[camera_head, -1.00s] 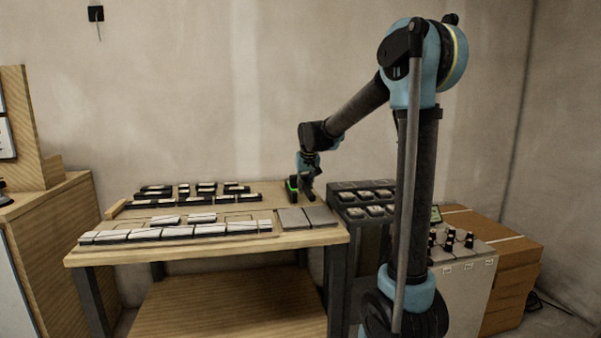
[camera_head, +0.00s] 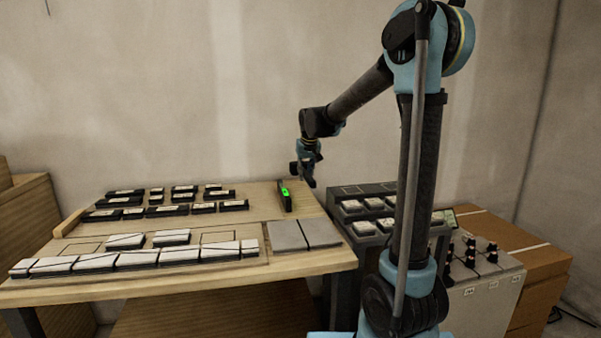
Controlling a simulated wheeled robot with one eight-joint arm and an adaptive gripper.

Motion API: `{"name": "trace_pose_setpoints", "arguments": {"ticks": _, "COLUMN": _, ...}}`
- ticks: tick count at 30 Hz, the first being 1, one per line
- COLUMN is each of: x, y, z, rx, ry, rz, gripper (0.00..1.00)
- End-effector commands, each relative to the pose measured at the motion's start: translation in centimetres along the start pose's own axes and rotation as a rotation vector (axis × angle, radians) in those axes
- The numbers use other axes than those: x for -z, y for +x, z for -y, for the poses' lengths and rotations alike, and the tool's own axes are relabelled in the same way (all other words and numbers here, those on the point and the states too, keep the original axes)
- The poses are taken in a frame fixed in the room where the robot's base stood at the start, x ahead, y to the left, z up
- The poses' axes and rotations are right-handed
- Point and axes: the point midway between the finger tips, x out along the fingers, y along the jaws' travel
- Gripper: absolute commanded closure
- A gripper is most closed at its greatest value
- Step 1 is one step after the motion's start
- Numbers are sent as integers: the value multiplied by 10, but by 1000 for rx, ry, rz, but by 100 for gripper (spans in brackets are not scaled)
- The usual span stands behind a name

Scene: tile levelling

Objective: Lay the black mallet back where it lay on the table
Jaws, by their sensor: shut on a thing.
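My gripper (camera_head: 305,176) is over the back right part of the wooden table (camera_head: 255,212), above its surface. It is shut on a small dark thing, which fits the black mallet (camera_head: 293,168). The mallet is tiny in this view and hard to tell from the dark fingers. A black block with a bright green light (camera_head: 285,195) stands on the table just left of and below the gripper, and appears apart from it.
Several pale tiles (camera_head: 115,259) lie along the table's front, with black-sided pieces (camera_head: 165,210) behind. Two grey slabs (camera_head: 304,235) lie at the right. A dark rack of blocks (camera_head: 365,212) and a white cabinet with black knobs (camera_head: 488,285) stand right. Bare wood surrounds the green-lit block.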

Motion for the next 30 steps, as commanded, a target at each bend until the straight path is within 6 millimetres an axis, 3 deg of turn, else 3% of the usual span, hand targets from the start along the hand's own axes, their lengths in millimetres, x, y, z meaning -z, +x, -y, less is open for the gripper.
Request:
{"name": "trace_pose_setpoints", "arguments": {"ticks": 17, "x": 0, "y": 1, "z": 22, "rx": 11, "ry": -23, "rz": -1, "gripper": 100}}
{"name": "trace_pose_setpoints", "arguments": {"ticks": 30, "x": -14, "y": 30, "z": 22, "rx": 11, "ry": -23, "rz": -1, "gripper": 100}}
